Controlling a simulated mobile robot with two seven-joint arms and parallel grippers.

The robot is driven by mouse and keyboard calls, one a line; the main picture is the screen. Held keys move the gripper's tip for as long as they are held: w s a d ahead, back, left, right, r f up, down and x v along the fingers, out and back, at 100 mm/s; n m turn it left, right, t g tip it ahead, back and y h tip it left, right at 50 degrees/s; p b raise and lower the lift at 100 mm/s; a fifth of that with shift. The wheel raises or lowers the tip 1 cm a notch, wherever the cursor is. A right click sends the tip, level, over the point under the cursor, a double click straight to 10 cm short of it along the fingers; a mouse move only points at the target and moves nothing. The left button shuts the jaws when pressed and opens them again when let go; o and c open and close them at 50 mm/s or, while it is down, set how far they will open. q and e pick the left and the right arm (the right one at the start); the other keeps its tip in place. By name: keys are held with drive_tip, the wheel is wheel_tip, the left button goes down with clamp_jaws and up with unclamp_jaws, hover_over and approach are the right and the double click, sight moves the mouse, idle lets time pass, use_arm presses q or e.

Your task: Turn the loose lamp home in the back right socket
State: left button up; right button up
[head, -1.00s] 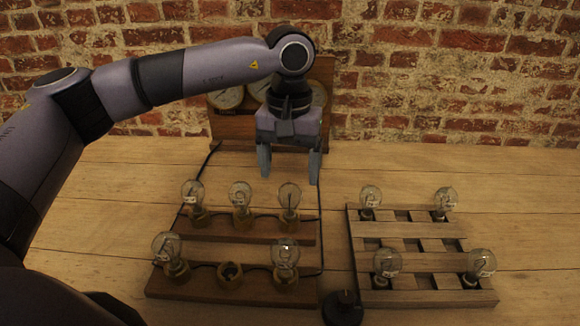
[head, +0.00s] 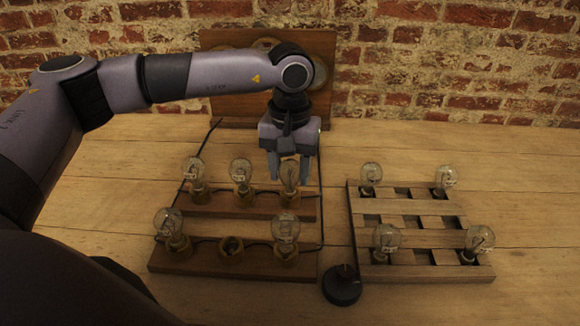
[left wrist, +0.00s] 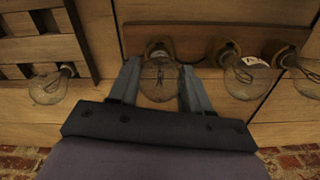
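The lamp in the back right socket (head: 289,174) is a clear glass bulb in a brass-coloured socket on the back wooden rail. My left gripper (head: 289,176) has come down over it from above, with a finger on each side of the glass. In the left wrist view the bulb (left wrist: 160,78) sits between the two fingers (left wrist: 153,88), which stand apart near its sides. Whether they touch the glass is hard to tell. The lamp looks upright. My right gripper is in neither view.
The back rail (head: 262,209) also holds two lamps to the left. A slatted rack (head: 413,237) with several lamps stands right. A black round object (head: 342,288) lies between. A gauge board (head: 326,75) stands behind.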

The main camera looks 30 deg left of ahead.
use_arm(q)
drive_tip(key=m, duration=0.6)
drive_tip(key=shift+m, duration=0.3)
drive_tip(key=o, duration=1.2)
drive_tip(key=shift+o, duration=0.2)
drive_tip(key=n, duration=0.3)
drive_tip(key=shift+b, duration=0.3)
drive_tip(key=n, duration=1.1)
